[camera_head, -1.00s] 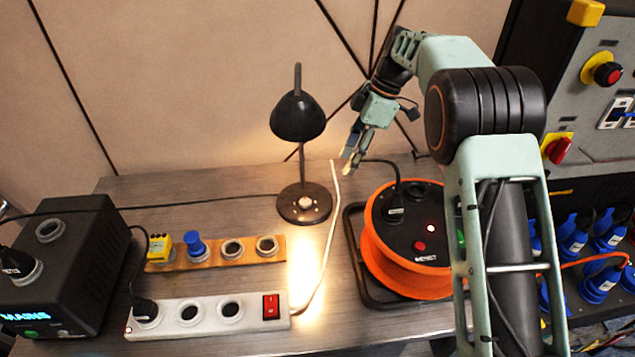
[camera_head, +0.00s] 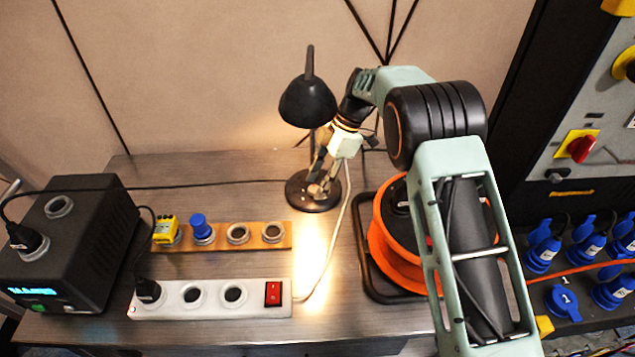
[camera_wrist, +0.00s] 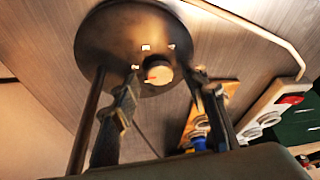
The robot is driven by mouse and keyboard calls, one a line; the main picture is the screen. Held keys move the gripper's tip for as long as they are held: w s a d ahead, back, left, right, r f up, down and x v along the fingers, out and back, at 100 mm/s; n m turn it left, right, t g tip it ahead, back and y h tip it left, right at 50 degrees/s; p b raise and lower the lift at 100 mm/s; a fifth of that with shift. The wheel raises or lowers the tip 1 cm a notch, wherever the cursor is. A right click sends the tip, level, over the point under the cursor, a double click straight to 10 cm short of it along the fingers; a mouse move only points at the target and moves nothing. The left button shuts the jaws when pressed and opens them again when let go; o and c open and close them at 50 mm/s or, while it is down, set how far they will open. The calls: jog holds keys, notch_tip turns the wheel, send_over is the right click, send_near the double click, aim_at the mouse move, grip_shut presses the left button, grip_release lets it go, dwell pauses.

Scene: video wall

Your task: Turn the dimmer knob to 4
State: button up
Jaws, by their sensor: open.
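The black desk lamp (camera_head: 308,102) stands at the back of the bench and is lit. Its round dark base (camera_head: 299,196) carries the dimmer knob, which my gripper hides in the head view. In the wrist view the small pale dimmer knob (camera_wrist: 158,75) sits on the lamp base (camera_wrist: 110,45), with a reddish mark and small white marks beside it. My gripper (camera_head: 317,190) is open over the base. In the wrist view its two fingers (camera_wrist: 163,95) stand either side of the knob, apart from it. The pointed number cannot be read.
A lamp stem (camera_wrist: 85,130) rises close by my left finger. A white power strip (camera_head: 210,300) and a wooden socket board (camera_head: 215,237) lie at front left. An orange cable reel (camera_head: 385,240) stands right, and a black mains box (camera_head: 75,240) left.

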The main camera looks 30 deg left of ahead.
jog(key=shift+f, duration=0.2)
grip_shut()
